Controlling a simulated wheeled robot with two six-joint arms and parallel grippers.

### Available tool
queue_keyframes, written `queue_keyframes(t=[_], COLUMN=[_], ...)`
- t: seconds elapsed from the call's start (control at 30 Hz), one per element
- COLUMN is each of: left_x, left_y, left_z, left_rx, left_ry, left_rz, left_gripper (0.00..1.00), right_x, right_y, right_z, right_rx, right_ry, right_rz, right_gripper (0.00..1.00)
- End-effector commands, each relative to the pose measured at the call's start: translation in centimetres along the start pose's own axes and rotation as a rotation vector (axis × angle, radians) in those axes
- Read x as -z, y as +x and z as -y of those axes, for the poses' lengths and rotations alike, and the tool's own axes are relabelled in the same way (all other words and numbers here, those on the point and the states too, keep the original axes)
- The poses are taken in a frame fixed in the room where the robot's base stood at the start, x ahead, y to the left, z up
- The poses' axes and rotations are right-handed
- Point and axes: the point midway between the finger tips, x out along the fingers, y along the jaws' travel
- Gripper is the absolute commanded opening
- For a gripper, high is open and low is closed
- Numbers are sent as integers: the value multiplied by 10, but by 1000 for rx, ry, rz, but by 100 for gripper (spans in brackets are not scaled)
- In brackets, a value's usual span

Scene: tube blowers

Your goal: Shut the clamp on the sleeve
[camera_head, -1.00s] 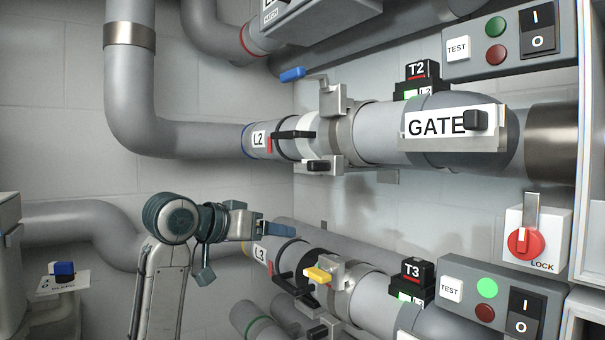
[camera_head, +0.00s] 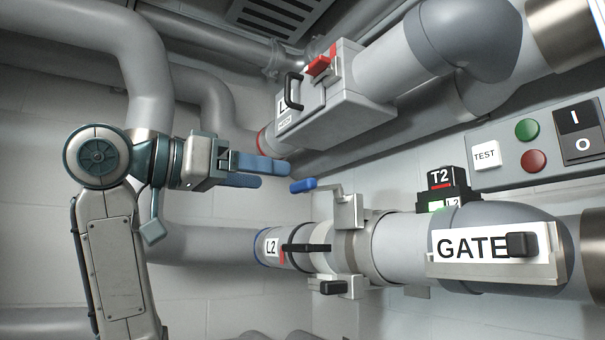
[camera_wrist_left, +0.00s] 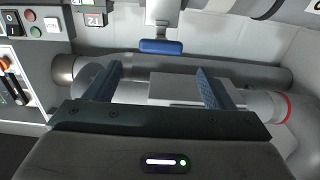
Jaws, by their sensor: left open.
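In the left wrist view, the blue lever tip (camera_wrist_left: 160,46) lies between the directions of the two spread fingers (camera_wrist_left: 160,86), apart from both. My right gripper is out of view.
Above is a grey hatch box (camera_head: 335,95) with a black handle and red latch. A GATE plate (camera_head: 490,247), T2 block (camera_head: 442,188) and button panel (camera_head: 535,145) stand to the right.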

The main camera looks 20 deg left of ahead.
Motion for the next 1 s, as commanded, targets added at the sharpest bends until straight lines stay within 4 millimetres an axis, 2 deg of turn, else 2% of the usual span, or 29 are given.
queue_keyframes(t=[0.03,0.2,0.4,0.8,1.0], left_x=[5,4,2,0,0], left_y=[12,44,69,76,76], left_z=[-1,0,0,0,0], left_rx=[-5,-3,-2,1,1], left_ry=[-2,-2,-1,0,0], left_rz=[4,3,2,0,0], left_gripper=[76,76,76,76,37], right_x=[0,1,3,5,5], right_y=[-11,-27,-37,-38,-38], right_z=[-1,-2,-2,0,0], right_rx=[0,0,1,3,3], right_ry=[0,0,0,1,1], right_rz=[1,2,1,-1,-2], right_gripper=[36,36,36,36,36])
